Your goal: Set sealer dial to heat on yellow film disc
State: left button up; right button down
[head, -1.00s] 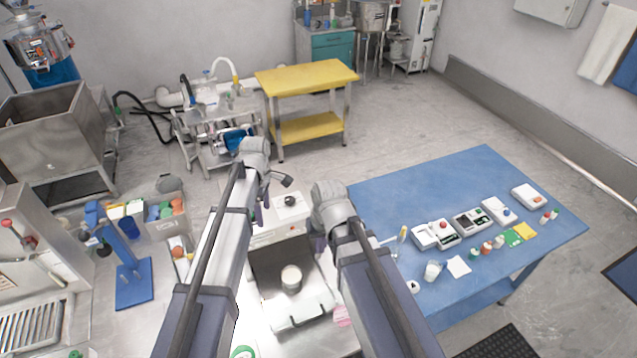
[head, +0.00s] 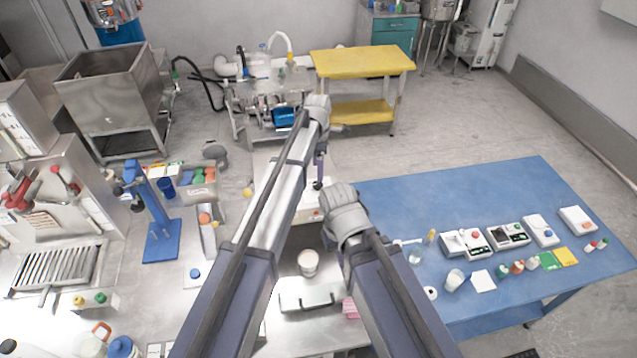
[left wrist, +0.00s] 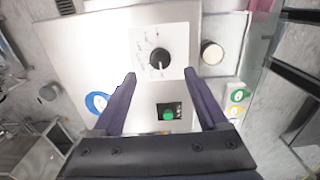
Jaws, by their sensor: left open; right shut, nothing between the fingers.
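In the left wrist view the sealer's black dial (left wrist: 160,57) sits on a white plate with marks around it; its exact setting is too small to read. My left gripper (left wrist: 160,84) is open, its purple fingers apart in front of the panel, not touching the dial. A green button (left wrist: 168,114) lies nearer the palm. In the head view my left gripper (head: 319,176) is over the white sealer (head: 313,215), mostly hidden by my arms. My right gripper (head: 329,240) is mostly hidden by its wrist. I cannot make out the yellow film disc with certainty.
A white cup (head: 308,262) stands on the steel worktop between my arms. A label with green, yellow and blue spots (left wrist: 238,102) shows right of the panel. The blue table (head: 420,200) holds several devices. A blue press stand (head: 160,240) stands left.

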aim_at(318, 184)
pick_arm(q)
notch_tip(318, 184, down, 6)
jog(key=b, duration=0.5)
jog(key=shift+f+b, duration=0.2)
jog(key=shift+b, duration=0.15)
grip_shut()
